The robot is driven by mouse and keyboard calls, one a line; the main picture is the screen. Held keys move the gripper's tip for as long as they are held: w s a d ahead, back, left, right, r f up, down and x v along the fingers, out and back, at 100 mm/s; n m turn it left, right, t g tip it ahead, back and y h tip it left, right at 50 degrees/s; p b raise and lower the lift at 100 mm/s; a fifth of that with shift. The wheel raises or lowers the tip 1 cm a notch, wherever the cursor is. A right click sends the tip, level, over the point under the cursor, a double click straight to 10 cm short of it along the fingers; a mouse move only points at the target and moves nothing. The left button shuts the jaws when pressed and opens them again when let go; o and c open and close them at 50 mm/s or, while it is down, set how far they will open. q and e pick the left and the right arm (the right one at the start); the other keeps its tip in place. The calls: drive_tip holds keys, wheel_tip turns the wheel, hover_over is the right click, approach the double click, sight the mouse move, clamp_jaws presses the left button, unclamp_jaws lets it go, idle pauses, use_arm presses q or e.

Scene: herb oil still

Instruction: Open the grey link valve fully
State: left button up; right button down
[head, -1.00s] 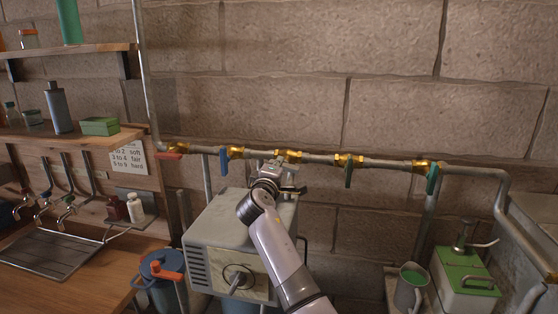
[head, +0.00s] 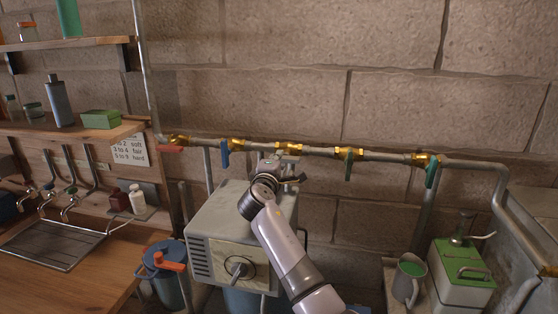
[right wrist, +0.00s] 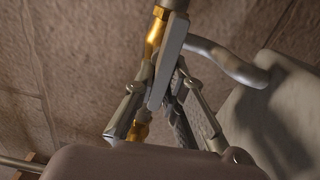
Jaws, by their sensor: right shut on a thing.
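The grey link valve has a brass body (head: 289,149) in the middle of the wall pipe in the head view. Its flat grey lever (right wrist: 170,60) shows in the right wrist view, slanting beside the brass fittings. My right gripper (right wrist: 158,88) is shut on this lever, one finger on each side. In the head view my right gripper (head: 284,172) is just below the pipe and hides most of the lever. Its exact angle to the pipe is hard to tell. My left gripper is not in view.
A blue-handled valve (head: 225,154) is to the left on the pipe, with a red lever (head: 170,149) beyond it. Green-handled valves (head: 348,163) are to the right. A grey box unit (head: 219,246) stands below my arm. The wall above is clear.

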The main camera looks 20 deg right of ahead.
drive_tip(key=c, duration=1.7)
unclamp_jaws()
drive_tip(key=shift+a+f, duration=0.1)
drive_tip(key=shift+o, duration=0.2)
drive_tip(key=v, duration=1.2)
